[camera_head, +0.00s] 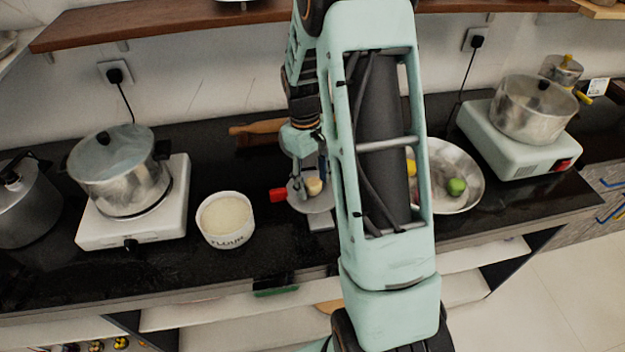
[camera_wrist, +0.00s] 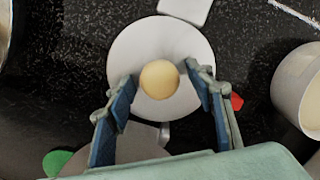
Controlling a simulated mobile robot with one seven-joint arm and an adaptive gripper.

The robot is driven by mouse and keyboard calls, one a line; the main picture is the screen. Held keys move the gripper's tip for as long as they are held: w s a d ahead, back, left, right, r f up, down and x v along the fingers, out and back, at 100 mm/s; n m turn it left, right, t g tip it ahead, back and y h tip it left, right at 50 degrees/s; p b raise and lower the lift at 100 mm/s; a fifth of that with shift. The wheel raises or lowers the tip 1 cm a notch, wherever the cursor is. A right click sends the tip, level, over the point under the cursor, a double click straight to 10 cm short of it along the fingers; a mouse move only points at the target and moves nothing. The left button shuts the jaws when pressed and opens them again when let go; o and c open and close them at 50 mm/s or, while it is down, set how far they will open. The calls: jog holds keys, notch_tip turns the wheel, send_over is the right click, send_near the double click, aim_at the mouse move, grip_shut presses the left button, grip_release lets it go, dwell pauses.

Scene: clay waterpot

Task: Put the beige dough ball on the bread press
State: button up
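The beige dough ball (camera_wrist: 159,79) sits on the pale round plate of the bread press (camera_wrist: 140,48), nearer the hinge side than the middle. In the head view the ball (camera_head: 314,186) also shows on the press plate (camera_head: 305,204), partly behind my arm. My gripper (camera_wrist: 160,73) is open. Its two fingers stand on either side of the ball, with a visible gap to it on both sides. In the head view my gripper (camera_head: 308,172) is just above the press. A second grey press plate (camera_wrist: 135,148) shows between and below the fingers, partly hidden.
A flour bowl (camera_head: 226,219) stands left of the press, near a red object (camera_head: 278,195). A metal bowl (camera_head: 468,176) with a green item (camera_head: 456,187) is at the right, partly behind my arm. Pots on burners (camera_head: 119,170) (camera_head: 533,109) stand at both sides.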

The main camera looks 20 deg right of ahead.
aim_at(308, 184)
notch_tip(308, 184, up, 12)
jog(key=w, duration=0.1)
jog(key=shift+w+a+r+p, duration=0.15)
jog(key=shift+a+p, duration=0.15)
jog(key=shift+p, duration=0.1)
dwell(0.6)
